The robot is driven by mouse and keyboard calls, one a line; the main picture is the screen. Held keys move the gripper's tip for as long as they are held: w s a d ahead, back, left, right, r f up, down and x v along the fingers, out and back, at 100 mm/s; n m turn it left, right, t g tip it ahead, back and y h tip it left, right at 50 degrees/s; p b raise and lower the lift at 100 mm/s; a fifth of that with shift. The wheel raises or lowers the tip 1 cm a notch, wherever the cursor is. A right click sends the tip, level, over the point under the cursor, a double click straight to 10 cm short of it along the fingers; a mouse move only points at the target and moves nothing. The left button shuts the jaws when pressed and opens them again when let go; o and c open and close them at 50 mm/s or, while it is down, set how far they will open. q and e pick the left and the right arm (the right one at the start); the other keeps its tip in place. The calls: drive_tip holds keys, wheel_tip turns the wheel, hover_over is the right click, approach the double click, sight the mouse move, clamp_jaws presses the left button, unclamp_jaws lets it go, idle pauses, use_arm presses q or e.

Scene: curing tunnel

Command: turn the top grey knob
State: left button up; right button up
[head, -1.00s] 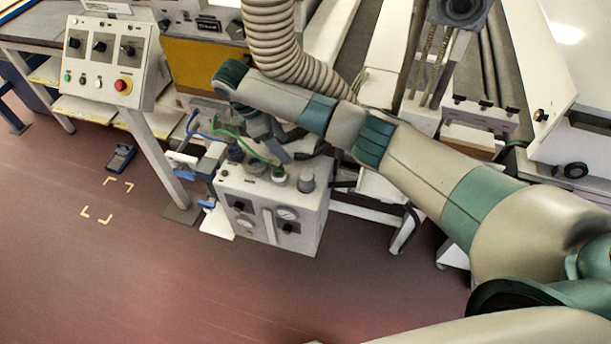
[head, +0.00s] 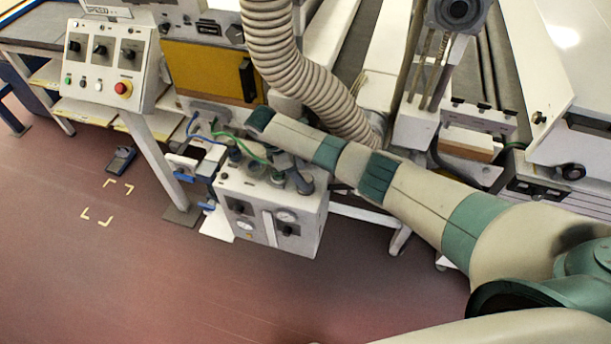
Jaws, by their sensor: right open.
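The white control box (head: 268,238) stands low in the middle of the head view, with dials and black knobs on its front. On its top are fittings with green and blue hoses, and a grey knob (head: 304,186) near the right end. My right arm reaches in from the right, with its wrist above the back of the box. My right gripper (head: 294,177) points down at the grey knob, open, with its fingers at or beside it. The gripper partly hides the knob; I cannot tell whether they touch. My left gripper is not in view.
A control panel (head: 110,62) with black knobs and a red button (head: 123,88) stands on a post at the left. A ribbed duct (head: 285,60) hangs behind my right arm. A yellow panel (head: 205,70) is behind the box. The floor in front is clear.

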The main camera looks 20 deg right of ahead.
sight(306, 178)
drive_tip(key=shift+x, duration=2)
drive_tip(key=shift+a, duration=0.1)
drive_tip(key=c, duration=1)
